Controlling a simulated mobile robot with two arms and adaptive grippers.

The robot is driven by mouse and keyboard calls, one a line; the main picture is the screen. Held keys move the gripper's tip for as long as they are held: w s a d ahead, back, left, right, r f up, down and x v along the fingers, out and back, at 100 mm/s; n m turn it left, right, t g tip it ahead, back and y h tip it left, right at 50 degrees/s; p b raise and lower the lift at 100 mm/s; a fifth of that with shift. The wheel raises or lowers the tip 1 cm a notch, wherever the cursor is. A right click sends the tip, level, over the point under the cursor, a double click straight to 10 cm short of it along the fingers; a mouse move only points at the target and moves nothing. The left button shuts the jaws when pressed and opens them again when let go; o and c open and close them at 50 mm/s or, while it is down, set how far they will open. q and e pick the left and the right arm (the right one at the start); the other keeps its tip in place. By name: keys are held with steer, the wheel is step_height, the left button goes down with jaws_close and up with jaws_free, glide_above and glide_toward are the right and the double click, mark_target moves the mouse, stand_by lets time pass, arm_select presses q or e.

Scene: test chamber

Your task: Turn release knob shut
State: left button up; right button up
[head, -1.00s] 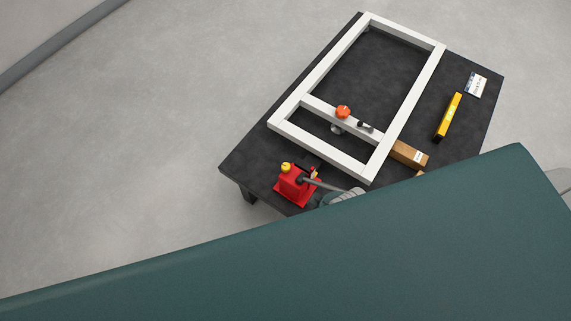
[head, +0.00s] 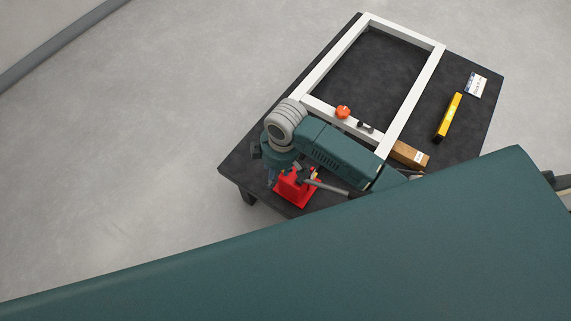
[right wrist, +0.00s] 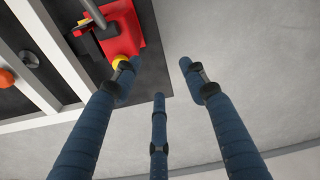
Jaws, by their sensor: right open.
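A red hand pump (head: 298,193) with a grey lever (head: 328,188) stands at the near-left corner of the black table. In the right wrist view the red pump (right wrist: 121,35) is at the upper left. A round yellow knob (right wrist: 119,61) shows on it, partly behind my left-hand finger; I cannot tell whether this is the release knob. My right gripper (right wrist: 158,72) has its three blue fingers spread and empty, beside the knob over the table edge. In the head view my right gripper (head: 271,177) is beside the pump, partly hidden by my arm. My left gripper is not in view.
Grey floor is clear around the table.

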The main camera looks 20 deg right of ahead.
steer(key=w+d+h, duration=0.1)
steer(key=w+d, duration=0.4)
steer(key=w, duration=0.1)
steer(key=shift+n, duration=0.4)
step_height(320, 180, down, 10)
steer(key=shift+w+f+b, duration=0.1)
steer(key=shift+f+b, duration=0.05)
steer(key=shift+b, duration=0.25)
jaws_close()
